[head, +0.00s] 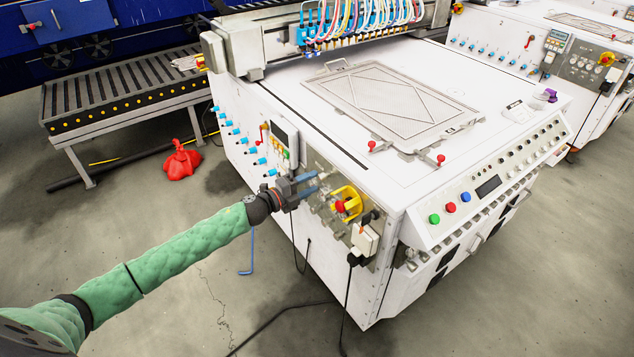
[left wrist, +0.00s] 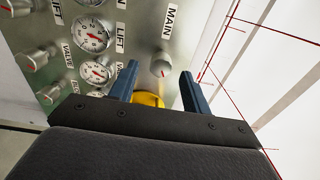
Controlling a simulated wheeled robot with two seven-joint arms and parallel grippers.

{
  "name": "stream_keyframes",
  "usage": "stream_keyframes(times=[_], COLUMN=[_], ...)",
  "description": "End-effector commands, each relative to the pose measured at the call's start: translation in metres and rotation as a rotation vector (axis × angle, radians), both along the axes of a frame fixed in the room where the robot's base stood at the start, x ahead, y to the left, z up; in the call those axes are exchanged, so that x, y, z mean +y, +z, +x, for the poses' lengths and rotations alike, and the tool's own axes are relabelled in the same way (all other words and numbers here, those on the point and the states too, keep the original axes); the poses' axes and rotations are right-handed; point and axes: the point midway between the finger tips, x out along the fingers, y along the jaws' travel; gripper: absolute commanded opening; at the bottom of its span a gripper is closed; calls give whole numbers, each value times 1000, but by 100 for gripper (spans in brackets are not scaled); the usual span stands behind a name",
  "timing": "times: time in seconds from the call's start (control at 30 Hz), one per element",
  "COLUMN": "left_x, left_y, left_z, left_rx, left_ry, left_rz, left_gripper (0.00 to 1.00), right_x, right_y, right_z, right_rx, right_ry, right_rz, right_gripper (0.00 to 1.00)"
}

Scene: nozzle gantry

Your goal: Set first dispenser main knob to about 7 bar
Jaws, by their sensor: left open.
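The first dispenser's metal panel (head: 312,168) is on the left side of the near white machine. In the left wrist view, a silver knob (left wrist: 161,64) with a red mark sits below the label MAIN (left wrist: 172,18). My left gripper (head: 312,182) reaches the panel from the left. Its two blue fingers (left wrist: 160,84) are open, one on each side of the MAIN knob in the picture; I cannot tell whether they touch it. My gripper hides much of the panel in the head view. My right gripper is not in view.
Round gauges (left wrist: 92,36) and smaller silver knobs (left wrist: 36,58) lie left of the MAIN knob. A yellow and red switch (head: 346,203) is right of my gripper, partly hidden in the wrist view. A control box (head: 284,143) and blue valves (head: 240,139) are to the left.

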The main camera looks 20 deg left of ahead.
Motion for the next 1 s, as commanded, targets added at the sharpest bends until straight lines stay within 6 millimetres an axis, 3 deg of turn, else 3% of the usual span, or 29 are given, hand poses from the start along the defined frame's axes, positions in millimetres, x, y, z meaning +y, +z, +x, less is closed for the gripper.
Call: stream_keyframes(times=[0.13,0.37,1.0], left_x=[12,23,26], left_y=[-2,-1,0], left_z=[-17,-30,-30], left_rx=[1,1,11], left_ry=[0,0,13], left_rz=[2,1,-9], left_gripper=[48,48,48], right_x=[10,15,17], right_y=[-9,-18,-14], right_z=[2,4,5], right_rx=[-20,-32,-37], right_ry=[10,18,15], right_rz=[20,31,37], right_gripper=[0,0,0])
